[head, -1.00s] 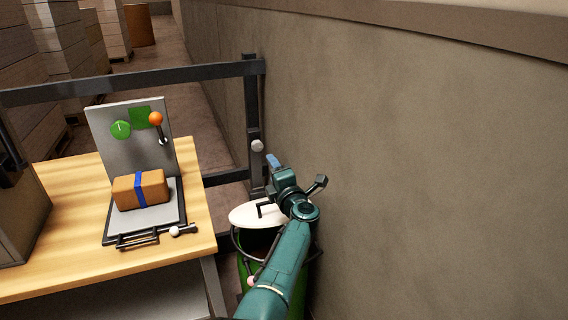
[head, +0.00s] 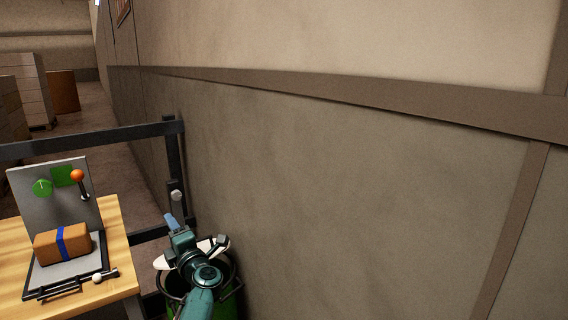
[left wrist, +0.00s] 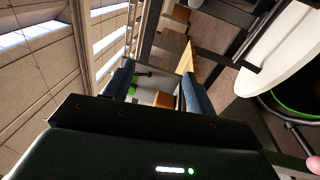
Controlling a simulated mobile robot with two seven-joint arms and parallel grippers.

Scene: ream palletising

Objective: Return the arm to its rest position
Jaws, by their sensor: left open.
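My left arm comes in at the bottom of the head view. Its gripper (head: 172,222) is raised near the wall, to the right of the table, with a blue finger pointing away. In the left wrist view the two blue fingers (left wrist: 157,90) stand apart with nothing held between them. My right gripper is not in view.
A wooden table (head: 118,240) at the left bears a grey stand (head: 30,190) with an orange-knobbed lever and a brown package (head: 45,247) with a blue band. A bin with a white lid (head: 205,247) stands below my left arm. A dark rail (head: 90,140) runs behind; the wall (head: 350,200) fills the right.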

